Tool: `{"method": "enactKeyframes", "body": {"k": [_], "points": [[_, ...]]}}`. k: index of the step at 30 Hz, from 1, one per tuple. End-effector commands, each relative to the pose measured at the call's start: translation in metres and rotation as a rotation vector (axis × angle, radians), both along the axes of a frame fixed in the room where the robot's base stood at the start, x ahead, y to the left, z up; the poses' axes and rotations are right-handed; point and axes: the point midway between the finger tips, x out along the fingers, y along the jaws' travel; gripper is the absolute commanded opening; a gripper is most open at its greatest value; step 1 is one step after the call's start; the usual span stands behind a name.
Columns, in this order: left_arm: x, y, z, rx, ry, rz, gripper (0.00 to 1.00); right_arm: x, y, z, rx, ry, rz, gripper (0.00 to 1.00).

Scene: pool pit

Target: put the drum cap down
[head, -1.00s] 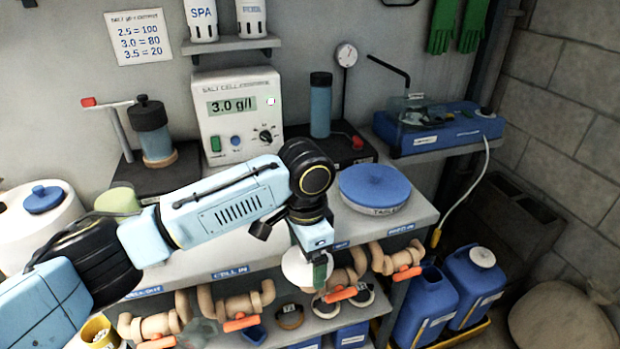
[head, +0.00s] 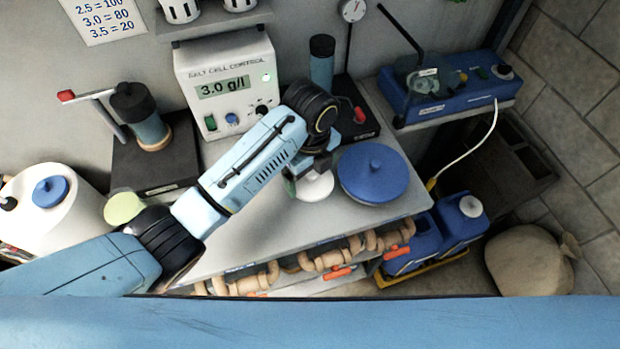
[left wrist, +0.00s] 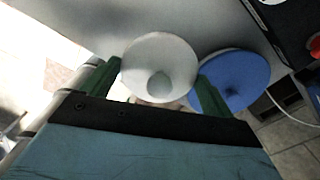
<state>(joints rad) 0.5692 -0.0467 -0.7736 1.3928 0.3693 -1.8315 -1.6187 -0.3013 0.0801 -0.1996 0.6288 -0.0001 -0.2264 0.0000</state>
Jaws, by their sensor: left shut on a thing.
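The drum cap is a round white disc with a knob. It shows in the head view (head: 314,187) just under my left gripper (head: 301,182), over the grey bench top (head: 262,222). In the left wrist view the drum cap (left wrist: 150,60) sits between the two green fingers of my left gripper (left wrist: 160,86), which is shut on it. I cannot tell whether the cap touches the bench or hangs just above it. My right gripper is not in view.
A blue-lidded tub (head: 374,172) stands close to the right of the cap. The salt cell control box (head: 225,80) is behind, and a filter on a dark base (head: 158,165) is at left. Bench top is bare left of the cap. Blue canisters (head: 460,220) stand below at right.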

Motion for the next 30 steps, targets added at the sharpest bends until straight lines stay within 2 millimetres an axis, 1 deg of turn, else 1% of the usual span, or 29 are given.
{"method": "enactKeyframes", "body": {"k": [2, 6, 9, 14, 19, 22, 30], "points": [[-0.003, 0.0, -0.01, 0.001, 0.005, -0.012, 0.65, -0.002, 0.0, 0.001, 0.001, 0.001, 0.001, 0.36], [-0.002, 0.001, -0.038, 0.002, 0.006, -0.014, 0.65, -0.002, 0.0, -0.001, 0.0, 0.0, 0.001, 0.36], [-0.002, 0.001, -0.054, 0.002, 0.003, -0.013, 0.65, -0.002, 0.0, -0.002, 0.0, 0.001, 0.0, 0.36], [-0.002, 0.0, -0.067, -0.001, 0.002, -0.013, 0.65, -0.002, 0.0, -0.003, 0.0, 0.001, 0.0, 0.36], [-0.002, 0.001, -0.092, 0.001, 0.002, -0.012, 0.65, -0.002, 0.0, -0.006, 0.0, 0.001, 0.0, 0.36], [-0.002, 0.001, -0.099, -0.001, 0.001, -0.012, 0.65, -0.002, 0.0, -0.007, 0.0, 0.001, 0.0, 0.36], [-0.001, 0.001, -0.1, 0.0, 0.0, -0.013, 0.65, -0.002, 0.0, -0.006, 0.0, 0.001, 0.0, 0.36]]}}
